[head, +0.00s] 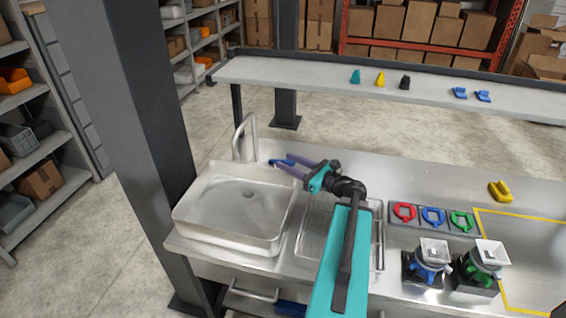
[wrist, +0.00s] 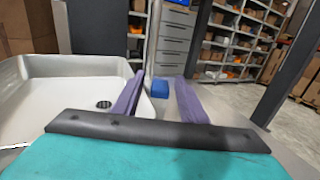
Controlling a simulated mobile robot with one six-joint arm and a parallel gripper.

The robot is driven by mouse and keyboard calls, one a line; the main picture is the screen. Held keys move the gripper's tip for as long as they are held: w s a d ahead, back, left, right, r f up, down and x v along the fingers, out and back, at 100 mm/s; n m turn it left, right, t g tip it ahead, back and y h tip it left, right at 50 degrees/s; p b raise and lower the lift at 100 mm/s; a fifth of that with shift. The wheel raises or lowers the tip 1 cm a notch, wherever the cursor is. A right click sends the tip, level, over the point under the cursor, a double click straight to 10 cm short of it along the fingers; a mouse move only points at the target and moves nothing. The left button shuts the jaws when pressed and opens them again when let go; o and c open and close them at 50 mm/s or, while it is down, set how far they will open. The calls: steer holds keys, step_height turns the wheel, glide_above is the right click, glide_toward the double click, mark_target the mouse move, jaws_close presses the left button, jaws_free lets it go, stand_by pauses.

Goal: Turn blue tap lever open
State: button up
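The blue tap lever (head: 277,162) is beside the steel tap (head: 248,135) behind the sink. In the wrist view the lever is a small blue block (wrist: 160,88) to the right of the tap's post (wrist: 152,45). My gripper (head: 284,161) reaches toward the lever from the right. Its two purple fingers are apart in the wrist view (wrist: 160,78), with the blue block showing between them and a gap on each side. I cannot tell whether the block is fully between the fingertips or just beyond them. The lever's far side is hidden.
A steel sink basin (head: 235,205) lies left of my arm, with a drainer (head: 312,222) beside it. To the right are a tray of coloured rings (head: 433,217), two dispensers (head: 430,262) (head: 483,265) and a yellow object (head: 500,190). A shelf (head: 320,77) runs behind.

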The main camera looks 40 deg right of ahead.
steer(key=s, duration=0.2)
steer(key=s+d+b, duration=0.1)
steer(key=s, duration=0.1)
steer(key=s+b, duration=0.1)
steer(key=s, duration=0.2)
steer(key=shift+s+d, duration=0.1)
steer(key=shift+d, duration=0.05)
steer(key=shift+s+d+p, duration=0.2)
steer(key=shift+s+p, duration=0.6)
steer(key=shift+s, duration=0.4)
